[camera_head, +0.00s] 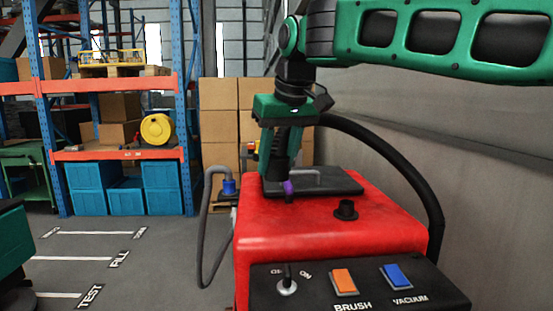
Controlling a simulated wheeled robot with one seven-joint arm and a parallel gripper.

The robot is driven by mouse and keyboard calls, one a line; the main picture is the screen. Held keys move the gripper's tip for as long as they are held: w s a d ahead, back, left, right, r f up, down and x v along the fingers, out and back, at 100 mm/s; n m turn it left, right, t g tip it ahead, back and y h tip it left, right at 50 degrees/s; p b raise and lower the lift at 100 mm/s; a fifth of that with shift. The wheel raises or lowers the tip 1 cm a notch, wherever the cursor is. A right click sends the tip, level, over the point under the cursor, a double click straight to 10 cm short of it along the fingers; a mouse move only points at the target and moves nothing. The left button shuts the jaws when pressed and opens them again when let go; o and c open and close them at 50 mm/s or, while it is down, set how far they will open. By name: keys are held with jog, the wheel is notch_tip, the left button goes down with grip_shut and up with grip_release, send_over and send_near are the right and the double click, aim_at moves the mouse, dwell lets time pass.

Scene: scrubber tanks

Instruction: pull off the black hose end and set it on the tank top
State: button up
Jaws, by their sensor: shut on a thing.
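My gripper (279,160) points down over the red tank (330,235), shut on the black hose end. The black hose (408,162) arches up from behind the tank's right side and runs to the gripper. Its end is partly hidden by the fingers. A purple collar (288,188) shows below the fingers, in front of the black lid's left part. I cannot tell whether the end touches the tank top. A short black round fitting (345,209) stands bare on the tank top, right of the gripper.
The black lid (335,182) has a grey handle. A grey hose (205,225) with a blue collar (229,187) hangs at the tank's left. A control panel (355,290) with a key switch and orange and blue switches is in front. A wall stands at right; shelving is behind left.

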jog(key=shift+f, duration=5.7)
jog(key=o, duration=1.7)
jog(key=shift+r, duration=0.1)
notch_tip(320, 180, up, 8)
